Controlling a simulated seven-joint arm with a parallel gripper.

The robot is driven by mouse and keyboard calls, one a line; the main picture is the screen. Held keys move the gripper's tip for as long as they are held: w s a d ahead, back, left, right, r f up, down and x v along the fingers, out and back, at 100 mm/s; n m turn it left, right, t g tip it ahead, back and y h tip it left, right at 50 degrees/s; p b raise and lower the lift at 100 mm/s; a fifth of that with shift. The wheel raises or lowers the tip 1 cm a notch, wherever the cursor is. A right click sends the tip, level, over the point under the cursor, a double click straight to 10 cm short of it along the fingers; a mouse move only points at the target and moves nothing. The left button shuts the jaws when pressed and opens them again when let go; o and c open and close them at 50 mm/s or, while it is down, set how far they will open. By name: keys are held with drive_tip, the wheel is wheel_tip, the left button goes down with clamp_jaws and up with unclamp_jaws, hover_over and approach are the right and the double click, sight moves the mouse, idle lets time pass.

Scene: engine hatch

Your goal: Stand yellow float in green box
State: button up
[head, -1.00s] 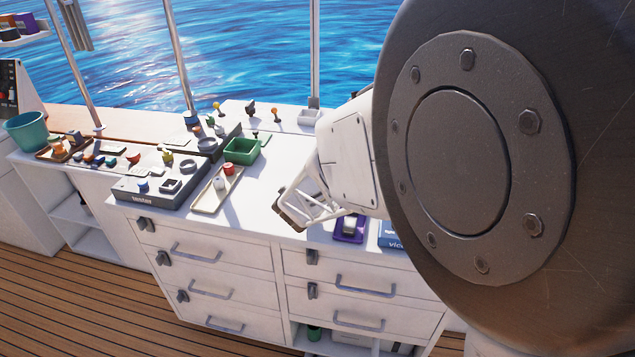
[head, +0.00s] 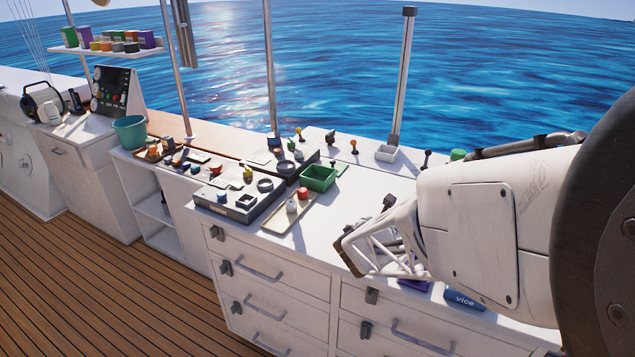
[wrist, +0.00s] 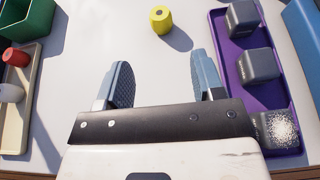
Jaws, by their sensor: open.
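The yellow float (wrist: 162,20) is on the white counter in the wrist view, a short way beyond my fingertips. It looks upright, with a small dark spot on its top. In the head view I cannot make it out on the counter near my arm. My gripper (wrist: 162,82) is open and empty, its two grey-blue fingers wide apart and short of the float. In the head view the gripper end (head: 352,250) is over the counter and its fingers are unclear. The green box (head: 318,178) is open-topped, left of my gripper; its corner shows in the wrist view (wrist: 40,28).
A beige tray (head: 271,222) with a red and a white piece lies in front of the green box. A purple tray (wrist: 238,72) with grey blocks is right of my fingers. A blue box labelled vice (head: 463,300) is at the right.

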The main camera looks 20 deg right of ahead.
drive_tip(key=shift+r, duration=0.1)
drive_tip(key=s+a+r+m+g, duration=0.2)
drive_tip(key=s+r+m+g, duration=0.1)
drive_tip(key=s+r+m, duration=0.4)
drive_tip(key=s+a+r+m+g, duration=0.2)
drive_tip(key=s+r+m, duration=0.3)
drive_tip(key=m, duration=0.3)
drive_tip(key=s+a+r+m+g+y, duration=0.1)
drive_tip(key=s+a+r+m+y, duration=0.2)
drive_tip(key=s+a+m, duration=0.3)
drive_tip(key=s+a+r+m+y, duration=0.2)
drive_tip(key=s+a+m+y, duration=0.4)
drive_tip(key=a, duration=0.3)
drive_tip(key=shift+s+a+r+g+y, duration=0.15)
drive_tip(key=shift+s+r+g+y, duration=0.2)
drive_tip(key=shift+s, duration=0.25)
drive_tip(key=shift+o, duration=0.6)
drive_tip(key=shift+w+r, duration=0.1)
